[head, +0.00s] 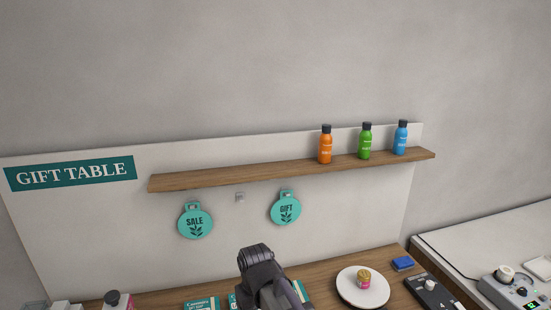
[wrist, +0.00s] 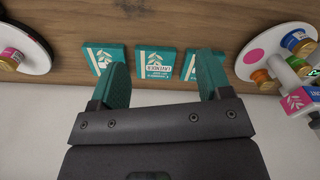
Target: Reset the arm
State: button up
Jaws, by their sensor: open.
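My arm (head: 258,270) rises at the bottom middle of the head view, in front of the wooden counter; its fingers cannot be made out there. In the wrist view my gripper (wrist: 161,62) has its two teal fingers spread apart, with nothing between them. Beyond the fingertips, several flat teal packs lie in a row on the wooden counter (wrist: 190,15). The middle pack (wrist: 157,62) shows in the gap between the fingers, apart from them as far as I can see.
A wooden shelf (head: 240,174) holds orange (head: 325,146), green (head: 365,143) and blue (head: 400,139) bottles. Teal SALE (head: 195,222) and GIFT (head: 285,209) tags hang below. A white round plate (head: 350,290) bears a small jar (head: 364,278). A blue block (head: 402,263) lies nearby.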

jog(key=s+d+f+m+b, duration=0.2)
jog(key=d+f, duration=0.1)
jog(key=d, duration=0.4)
jog(key=s+d+f+m+b, duration=0.2)
jog(key=d+f+b, duration=0.1)
jog(key=d, duration=0.5)
jog(key=s+d+f+m+b, duration=0.2)
jog(key=d+f, duration=0.1)
jog(key=d, duration=0.4)
jog(key=shift+s+d+f, duration=0.3)
jog(key=shift+d, duration=0.05)
